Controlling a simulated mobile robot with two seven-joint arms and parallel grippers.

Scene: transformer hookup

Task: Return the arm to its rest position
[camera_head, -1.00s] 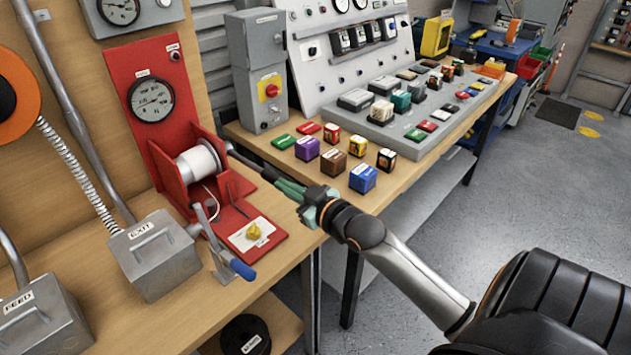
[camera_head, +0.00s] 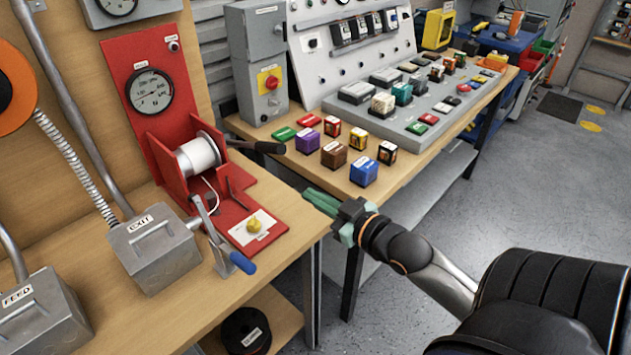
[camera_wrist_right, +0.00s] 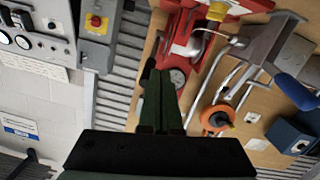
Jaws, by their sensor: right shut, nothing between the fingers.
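My right gripper (camera_head: 318,201) is shut and empty in the head view. Its green fingers point left, toward the bench edge, right of the red winch stand (camera_head: 228,205) and in front of the small coloured blocks. The right wrist view shows the two green fingers (camera_wrist_right: 158,88) together, with the red stand (camera_wrist_right: 185,50) beyond their tips. The black-ended crank handle (camera_head: 257,147) on the winch is apart from the fingers. My left gripper is not in view.
Small blocks, including a blue one (camera_head: 363,172), stand near the bench edge. A blue-handled lever (camera_head: 242,262) and the grey EXIT box (camera_head: 152,248) are at the left. Open grey floor (camera_head: 560,200) lies at the right.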

